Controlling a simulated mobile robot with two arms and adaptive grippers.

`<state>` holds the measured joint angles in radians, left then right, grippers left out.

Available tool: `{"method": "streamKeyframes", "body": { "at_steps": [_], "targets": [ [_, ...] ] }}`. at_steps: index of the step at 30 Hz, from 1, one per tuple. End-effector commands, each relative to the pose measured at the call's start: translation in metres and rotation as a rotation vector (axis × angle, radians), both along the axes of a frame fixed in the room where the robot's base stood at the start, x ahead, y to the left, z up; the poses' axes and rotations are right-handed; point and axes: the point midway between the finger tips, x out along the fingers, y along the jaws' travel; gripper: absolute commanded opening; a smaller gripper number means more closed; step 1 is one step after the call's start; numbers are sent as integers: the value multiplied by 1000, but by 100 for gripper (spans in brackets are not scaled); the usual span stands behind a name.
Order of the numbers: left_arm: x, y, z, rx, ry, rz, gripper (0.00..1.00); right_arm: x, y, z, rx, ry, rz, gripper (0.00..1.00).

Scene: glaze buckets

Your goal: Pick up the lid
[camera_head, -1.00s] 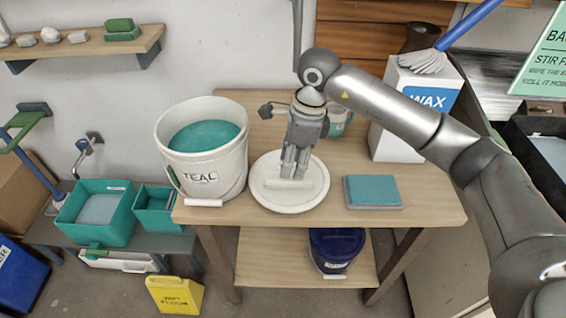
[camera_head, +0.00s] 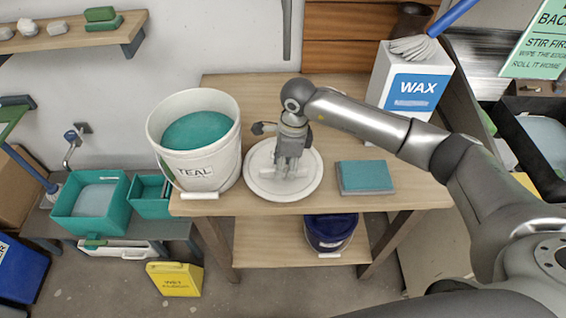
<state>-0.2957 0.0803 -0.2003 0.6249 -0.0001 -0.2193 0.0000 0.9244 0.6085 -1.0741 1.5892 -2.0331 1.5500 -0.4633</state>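The lid (camera_head: 257,165) is a round white disc with a raised rim and a bar handle across its middle. It lies flat on the wooden table, just right of the white bucket (camera_head: 222,160) labelled TEAL, which stands open with teal glaze in it. My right gripper (camera_head: 288,172) points down over the lid's middle, with its fingertips at the handle. The fingers hide part of the handle, and I cannot tell whether they are apart or shut on it. My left gripper is not in view.
A teal sponge-like block (camera_head: 365,176) lies right of the lid. A WAX box (camera_head: 412,88) stands at the table's back right, behind my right arm. A blue bucket (camera_head: 330,233) sits on the lower shelf. A yellow floor sign (camera_head: 175,278) stands in front.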

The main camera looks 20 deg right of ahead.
Motion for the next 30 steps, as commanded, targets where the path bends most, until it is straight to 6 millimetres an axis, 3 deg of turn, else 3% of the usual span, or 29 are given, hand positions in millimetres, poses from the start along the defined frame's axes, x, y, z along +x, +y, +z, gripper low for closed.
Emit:
{"method": "streamKeyframes", "body": {
  "at_steps": [4, 15, 25, 30],
  "targets": [
    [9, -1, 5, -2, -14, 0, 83, 0, 1, -11, -1, 1, 1, 37],
    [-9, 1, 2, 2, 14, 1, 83, 0, 1, -13, 0, -1, 1, 37],
    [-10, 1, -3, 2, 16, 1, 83, 1, 1, -16, 0, -1, 1, 37],
    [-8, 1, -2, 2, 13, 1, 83, 1, 1, -15, -1, -1, 1, 17]
  ]
}}
